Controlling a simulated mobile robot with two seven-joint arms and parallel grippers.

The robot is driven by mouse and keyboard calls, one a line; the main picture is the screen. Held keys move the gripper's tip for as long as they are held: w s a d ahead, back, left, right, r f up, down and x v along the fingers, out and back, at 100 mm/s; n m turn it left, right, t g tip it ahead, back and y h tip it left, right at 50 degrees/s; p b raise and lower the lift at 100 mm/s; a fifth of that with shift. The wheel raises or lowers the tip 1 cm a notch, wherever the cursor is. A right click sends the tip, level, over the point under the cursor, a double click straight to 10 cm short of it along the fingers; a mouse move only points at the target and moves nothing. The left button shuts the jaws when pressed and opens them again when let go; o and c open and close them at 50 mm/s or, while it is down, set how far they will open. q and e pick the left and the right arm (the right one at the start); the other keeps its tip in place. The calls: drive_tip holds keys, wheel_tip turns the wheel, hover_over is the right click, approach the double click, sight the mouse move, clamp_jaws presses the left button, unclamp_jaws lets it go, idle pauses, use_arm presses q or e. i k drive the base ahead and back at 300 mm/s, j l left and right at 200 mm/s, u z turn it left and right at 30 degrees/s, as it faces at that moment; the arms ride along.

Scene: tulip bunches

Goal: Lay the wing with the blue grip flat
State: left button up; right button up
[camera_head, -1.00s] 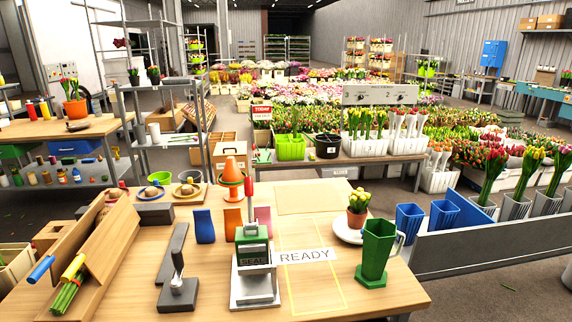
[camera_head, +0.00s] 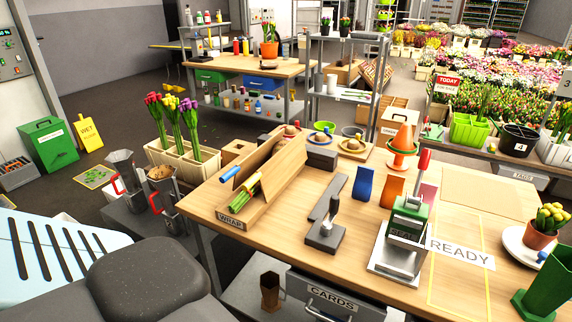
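The wooden wrap stand, with a WRAP label (camera_head: 231,222), sits at the left end of the wooden table (camera_head: 330,265). The wing with the blue grip (camera_head: 230,173) is its left board (camera_head: 258,157), which is tilted up, not flat. The other wing (camera_head: 277,180), on the right, is also tilted up and has a yellow grip (camera_head: 252,183). Green stems (camera_head: 242,199) show at the near end, between the wings; the rest of the bunch is hidden. Neither of my grippers is in view.
A grey lever tool (camera_head: 326,232) and a green SEAL press (camera_head: 407,222) stand right of the stand. Tulips in a wooden box (camera_head: 184,162) and two metal jugs (camera_head: 166,192) are on its left. A drawer marked CARDS (camera_head: 333,298) is below the tabletop.

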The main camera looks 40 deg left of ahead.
sight(245, 169)
drive_tip(key=j, duration=0.55)
drive_tip(key=j+z, duration=0.15)
drive_tip(key=j, duration=0.35)
drive_tip(key=k+j, duration=0.1)
drive_tip(key=j, duration=0.45)
drive_tip(key=j+z, duration=0.1)
drive_tip(key=j, duration=0.45)
drive_tip(key=k+j+z, duration=0.1)
drive_tip(key=j, duration=0.4)
drive_tip(key=k+j, duration=0.1)
drive_tip(key=j, duration=0.45)
drive_tip(key=k+j+z, duration=0.1)
drive_tip(key=j, duration=0.4)
drive_tip(key=k+j+z, duration=0.1)
drive_tip(key=j, duration=0.45)
drive_tip(key=l+u, duration=0.15)
drive_tip(key=u, duration=0.25)
drive_tip(key=l+u, duration=0.15)
drive_tip(key=u, duration=0.3)
drive_tip(key=l+u, duration=0.2)
drive_tip(key=u, duration=0.2)
drive_tip(key=l+u, duration=0.25)
drive_tip(key=l, duration=0.2)
drive_tip(key=k+l+u, duration=0.1)
drive_tip(key=l+u, duration=0.2)
drive_tip(key=l, duration=0.15)
